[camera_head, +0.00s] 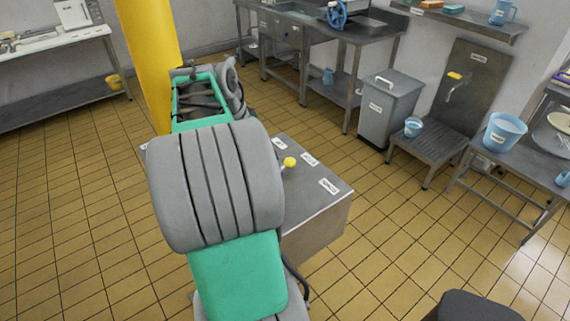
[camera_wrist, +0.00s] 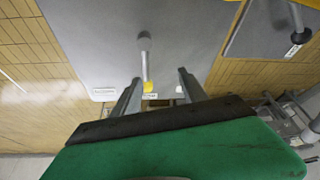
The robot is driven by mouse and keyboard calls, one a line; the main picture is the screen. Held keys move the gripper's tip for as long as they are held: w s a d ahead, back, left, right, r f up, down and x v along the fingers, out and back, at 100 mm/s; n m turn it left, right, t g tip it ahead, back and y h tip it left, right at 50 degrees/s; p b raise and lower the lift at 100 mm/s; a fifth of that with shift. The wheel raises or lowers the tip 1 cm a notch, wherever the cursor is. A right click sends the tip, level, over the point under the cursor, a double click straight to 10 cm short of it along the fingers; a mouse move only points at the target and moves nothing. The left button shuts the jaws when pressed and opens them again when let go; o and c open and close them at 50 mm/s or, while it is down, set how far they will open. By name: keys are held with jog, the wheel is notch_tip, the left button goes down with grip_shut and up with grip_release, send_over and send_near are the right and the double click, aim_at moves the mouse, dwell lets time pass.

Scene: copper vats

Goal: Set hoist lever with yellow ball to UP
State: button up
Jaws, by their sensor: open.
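The hoist lever has a yellow ball (camera_head: 290,162) and stands on top of a grey metal console (camera_head: 325,208). In the wrist view the yellow ball (camera_wrist: 148,87) is at the near end of a grey rod (camera_wrist: 145,65), which runs to a dark round base on the console top. My gripper (camera_wrist: 159,77) is open, with the ball in the gap between its fingers in the picture, nearer the left finger. I cannot tell whether a finger touches it. My arm covers the console's left part in the head view, and the fingers do not show there.
White labels (camera_head: 329,186) lie on the console top, too small to read. A yellow column (camera_head: 149,60) rises behind my arm. A grey bin (camera_head: 391,107), a bench and a blue bucket (camera_head: 505,131) stand at the right. Tiled floor is clear on the left.

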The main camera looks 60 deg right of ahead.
aim_at(287, 160)
jog(key=s+d+m, duration=0.1)
jog(key=s+d+f+m, duration=0.1)
jog(key=s+d, duration=0.1)
jog(key=s+d+m+g, duration=0.1)
jog(key=s+d, duration=0.1)
jog(key=shift+d+f, duration=0.2)
jog(key=shift+f, duration=0.15)
jog(key=x, duration=0.7)
jog(key=shift+f+p, duration=0.15)
jog(key=shift+p, duration=0.25)
grip_shut()
